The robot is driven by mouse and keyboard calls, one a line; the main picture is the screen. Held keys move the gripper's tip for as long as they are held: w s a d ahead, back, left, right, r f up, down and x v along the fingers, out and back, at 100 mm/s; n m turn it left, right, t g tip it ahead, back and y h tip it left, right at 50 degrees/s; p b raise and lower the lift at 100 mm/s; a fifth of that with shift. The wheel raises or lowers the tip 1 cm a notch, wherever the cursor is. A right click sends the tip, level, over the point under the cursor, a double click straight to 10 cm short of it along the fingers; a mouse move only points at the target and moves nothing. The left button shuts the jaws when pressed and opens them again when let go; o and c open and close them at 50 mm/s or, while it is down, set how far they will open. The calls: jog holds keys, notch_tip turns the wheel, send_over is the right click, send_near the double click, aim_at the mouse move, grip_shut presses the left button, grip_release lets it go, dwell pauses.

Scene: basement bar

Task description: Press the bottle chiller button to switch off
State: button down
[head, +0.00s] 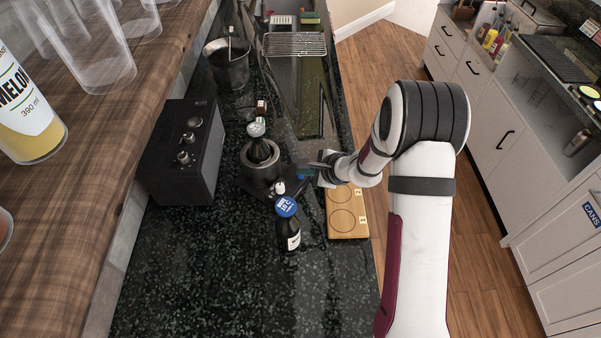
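The bottle chiller appears to be the round grey metal holder (261,183) on the dark speckled counter, with a dark bottle (259,150) upright in it. Its button is too small or hidden to make out. My gripper (307,171) reaches in from the right, just right of the chiller, pointing left toward it. Whether it touches anything, and whether its fingers are open or shut, I cannot tell. A second dark bottle (290,238) stands in front of the chiller, with a blue round piece (287,207) with white lettering at its top.
A black box with knobs (185,150) stands left of the chiller. A wooden board with rings (347,217) lies to the right, below my gripper. A metal bucket (228,68) and wire rack (295,44) are farther back. The near counter (220,285) is clear.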

aim_at(304, 179)
jog(key=shift+r, duration=0.85)
notch_tip(304, 179, up, 5)
dwell(0.3)
dwell(0.5)
